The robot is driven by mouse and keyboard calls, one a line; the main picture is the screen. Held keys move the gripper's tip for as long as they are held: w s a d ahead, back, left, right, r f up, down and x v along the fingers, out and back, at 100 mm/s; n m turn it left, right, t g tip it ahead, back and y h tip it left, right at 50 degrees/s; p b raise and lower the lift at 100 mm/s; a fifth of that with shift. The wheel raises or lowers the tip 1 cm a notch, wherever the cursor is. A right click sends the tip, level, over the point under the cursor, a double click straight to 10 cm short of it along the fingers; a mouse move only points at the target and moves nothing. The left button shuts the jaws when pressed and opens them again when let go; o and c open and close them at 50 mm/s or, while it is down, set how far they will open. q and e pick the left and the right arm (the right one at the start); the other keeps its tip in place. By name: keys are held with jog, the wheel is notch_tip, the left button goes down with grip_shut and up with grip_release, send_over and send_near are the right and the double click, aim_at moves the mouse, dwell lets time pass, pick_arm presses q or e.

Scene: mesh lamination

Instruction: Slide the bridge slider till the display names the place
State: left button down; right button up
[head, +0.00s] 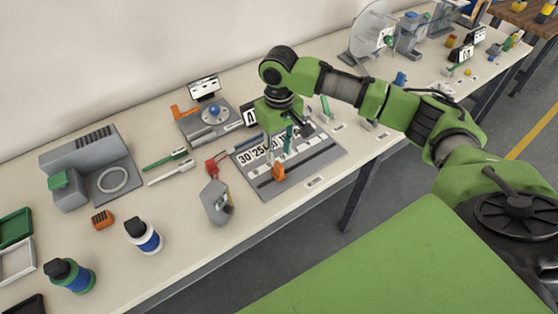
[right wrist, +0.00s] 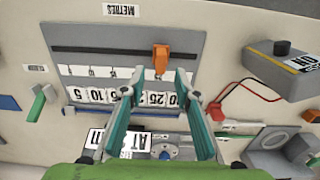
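The bridge slider's orange knob (head: 278,172) stands on a grey panel (head: 262,184) with a dark slot and a row of white number tiles. In the right wrist view the knob (right wrist: 161,58) sits at the slot, right of its middle. My right gripper (head: 291,140) is over the panel; its teal fingers (right wrist: 154,88) are apart with nothing between them. The knob lies just beyond the fingertips, seemingly not touched. The tiles are partly hidden by the fingers. A small black-and-white display (head: 204,86) stands behind; its text is unreadable. My left gripper is out of view.
A grey meter box (head: 217,203) with red leads stands left of the panel. A device with a blue knob (head: 214,111) is behind it. Two capped bottles (head: 143,236) (head: 72,276) and a grey machine (head: 90,168) are further left. The bench front near the panel is mostly clear.

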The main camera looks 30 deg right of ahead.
aim_at(279, 164)
notch_tip(279, 164, up, 5)
jog(key=shift+r, duration=0.1)
dwell(0.6)
